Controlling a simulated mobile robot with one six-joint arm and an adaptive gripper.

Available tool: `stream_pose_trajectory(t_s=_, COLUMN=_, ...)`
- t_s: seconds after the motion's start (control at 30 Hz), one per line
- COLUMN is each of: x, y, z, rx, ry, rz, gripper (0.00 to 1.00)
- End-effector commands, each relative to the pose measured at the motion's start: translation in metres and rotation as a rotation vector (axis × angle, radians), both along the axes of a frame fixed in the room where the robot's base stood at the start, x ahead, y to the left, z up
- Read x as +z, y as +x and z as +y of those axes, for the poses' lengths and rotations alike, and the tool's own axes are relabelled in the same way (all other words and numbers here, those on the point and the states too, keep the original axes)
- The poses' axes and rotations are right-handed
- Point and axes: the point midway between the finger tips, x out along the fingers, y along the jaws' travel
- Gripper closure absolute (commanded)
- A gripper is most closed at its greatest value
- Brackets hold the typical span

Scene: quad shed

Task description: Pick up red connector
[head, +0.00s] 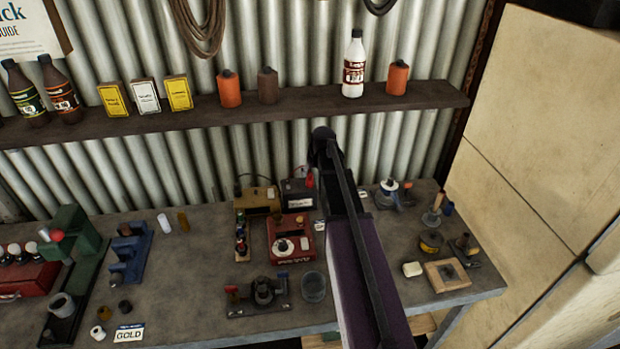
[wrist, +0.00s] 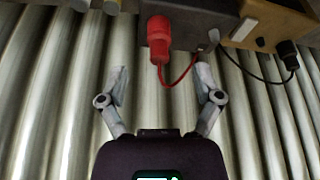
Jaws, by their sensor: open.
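The red connector (wrist: 158,36) is a ribbed red plug at the dark box (wrist: 205,22) in the wrist view, with a thin red cable looping below it. My gripper (wrist: 162,76) is open, its two fingers spread left and right of the cable loop. The connector's body lies just beyond the fingertips, roughly centred between them; I see no contact. In the head view the red connector (head: 310,180) shows as a small red spot at the dark box (head: 295,192), beside my arm. My gripper's fingers cannot be made out in the head view.
A tan box (head: 257,200) with a black cable stands left of the dark box, and a red device (head: 290,238) is in front. Corrugated metal wall (head: 250,150) rises behind the workbench (head: 190,265). A shelf (head: 300,107) with bottles and cans runs above.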

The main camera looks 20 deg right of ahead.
Motion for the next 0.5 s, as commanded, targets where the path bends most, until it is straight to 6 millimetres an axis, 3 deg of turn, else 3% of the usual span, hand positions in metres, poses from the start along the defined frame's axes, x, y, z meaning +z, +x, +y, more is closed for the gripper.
stream_pose_trajectory(t_s=0.5, x=-0.0017, y=0.0039, z=-0.007, rx=-0.003, ry=-0.002, rz=-0.008, gripper=0.17)
